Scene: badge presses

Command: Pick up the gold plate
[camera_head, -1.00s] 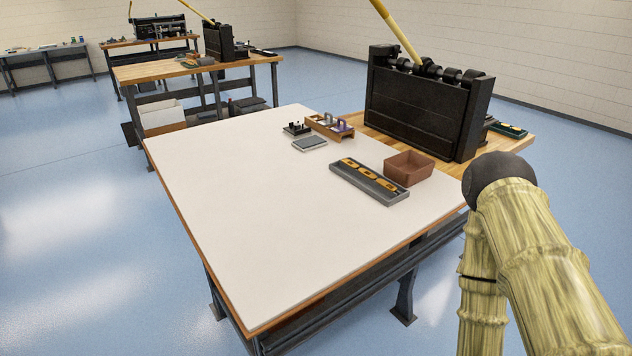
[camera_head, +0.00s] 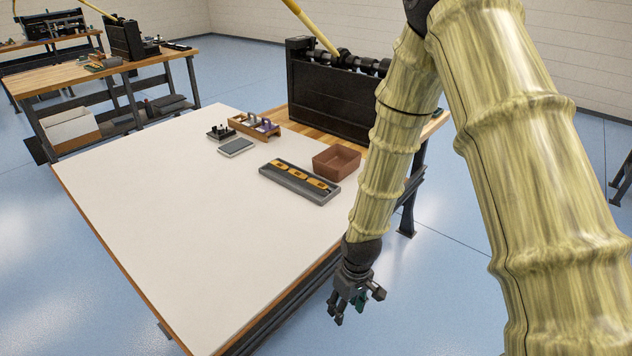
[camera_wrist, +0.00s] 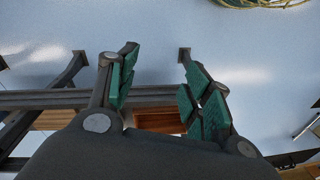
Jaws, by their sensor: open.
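Several small gold plates (camera_head: 302,175) lie in a row in a long dark grey tray (camera_head: 325,199) on the white-topped table, in the head view. Which one is meant I cannot tell. My gripper (camera_head: 349,305) hangs fingers down off the table's near right edge, in front of the tray and well apart from it. In the wrist view my gripper (camera_wrist: 158,68) shows its green-padded fingers spread open with nothing between them. No gold plate can be made out in that view.
A brown bin (camera_head: 336,163) stands right behind the tray. A wooden holder (camera_head: 255,127), a grey pad (camera_head: 236,147) and a small black fixture (camera_head: 219,132) are further back. A black press (camera_head: 325,95) stands at the back. The table's left and front (camera_head: 170,220) are clear.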

